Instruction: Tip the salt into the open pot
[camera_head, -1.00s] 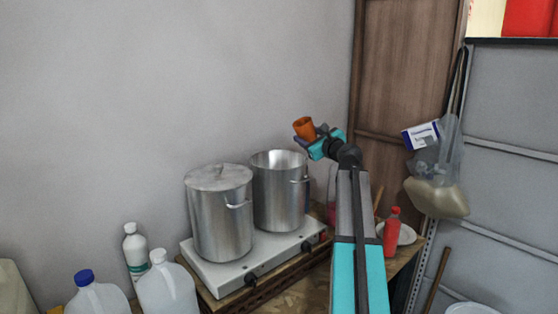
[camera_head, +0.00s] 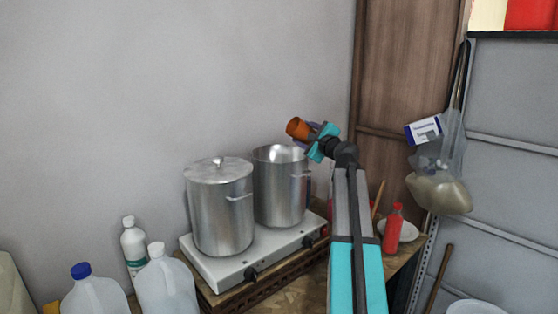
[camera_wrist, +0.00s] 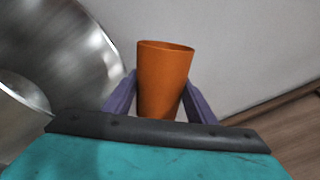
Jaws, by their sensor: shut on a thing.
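My gripper (camera_head: 313,134) is shut on an orange cup (camera_head: 298,128) and holds it above the right rim of the open pot (camera_head: 279,190). The cup is tilted with its mouth toward the upper left in the head view. In the wrist view the cup (camera_wrist: 164,78) stands between the purple fingers (camera_wrist: 160,105), and the shiny pot metal (camera_wrist: 75,50) shows to its left. No salt can be seen; the inside of the cup is mostly hidden. The open pot stands on the right of a white two-plate hob (camera_head: 262,255).
A lidded pot (camera_head: 221,212) stands left of the open pot. Jugs (camera_head: 165,285) and a white bottle (camera_head: 133,245) are at the lower left. A red bottle (camera_head: 393,230) is right of my arm. A bag (camera_head: 440,190) hangs at the right.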

